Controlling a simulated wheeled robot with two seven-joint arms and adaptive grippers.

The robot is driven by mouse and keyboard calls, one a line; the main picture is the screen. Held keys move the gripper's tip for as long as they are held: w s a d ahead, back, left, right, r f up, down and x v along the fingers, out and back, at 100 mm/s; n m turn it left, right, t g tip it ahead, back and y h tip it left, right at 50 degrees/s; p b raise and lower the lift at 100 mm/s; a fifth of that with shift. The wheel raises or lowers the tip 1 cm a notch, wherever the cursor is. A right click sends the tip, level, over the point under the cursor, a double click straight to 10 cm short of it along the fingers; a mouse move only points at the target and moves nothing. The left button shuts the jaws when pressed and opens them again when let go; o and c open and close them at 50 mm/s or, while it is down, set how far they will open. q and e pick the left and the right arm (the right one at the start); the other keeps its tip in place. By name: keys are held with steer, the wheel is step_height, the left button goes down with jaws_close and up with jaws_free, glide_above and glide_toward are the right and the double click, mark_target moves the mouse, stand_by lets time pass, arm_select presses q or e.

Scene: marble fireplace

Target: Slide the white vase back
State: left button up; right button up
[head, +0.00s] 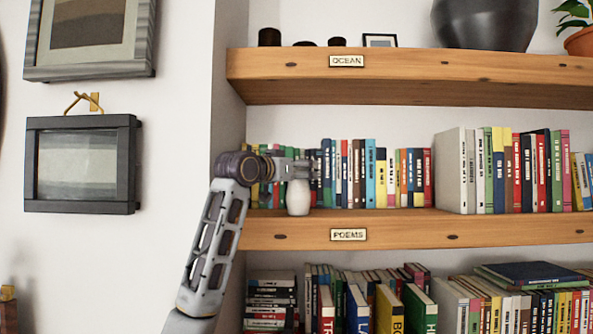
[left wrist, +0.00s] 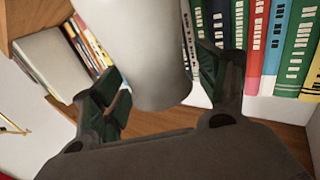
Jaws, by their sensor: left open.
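The white vase (head: 298,197) stands upright on the wooden shelf labelled POEMS (head: 400,232), near the shelf's front edge and in front of a row of books. My left gripper (head: 298,172) is at the vase's upper part in the head view and hides some of it. In the left wrist view the vase (left wrist: 150,60) fills the upper middle, between the two spread fingers of my left gripper (left wrist: 165,95). The fingers are open, one on each side of the vase. I cannot tell whether they touch it. My right gripper is not in view.
Books (head: 345,175) line the shelf behind and right of the vase. The OCEAN shelf (head: 420,78) is above, with a dark pot (head: 485,22). A white side wall (head: 228,115) bounds the shelf at left. More books (head: 375,300) fill the shelf below.

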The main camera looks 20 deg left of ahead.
arm_select(q)
steer(key=shift+c, duration=0.3)
steer(key=c, duration=1.3)
steer(key=shift+w+a+f, duration=0.1)
steer(key=shift+w+a, duration=0.2)
steer(key=shift+w, duration=0.8)
steer(key=shift+w+a+f, duration=0.15)
steer(key=shift+w+a, duration=0.2)
steer(key=shift+w, duration=0.7)
steer(key=shift+w+a+f, duration=0.1)
steer(key=shift+w+a, duration=0.2)
steer(key=shift+w, duration=0.8)
stand_by(1.2)
steer(key=o, duration=1.3)
steer(key=shift+w, duration=0.1)
steer(key=shift+a+r, duration=0.1)
steer(key=shift+r, duration=0.05)
steer(key=shift+s, duration=0.25)
steer(key=shift+v, duration=5.75)
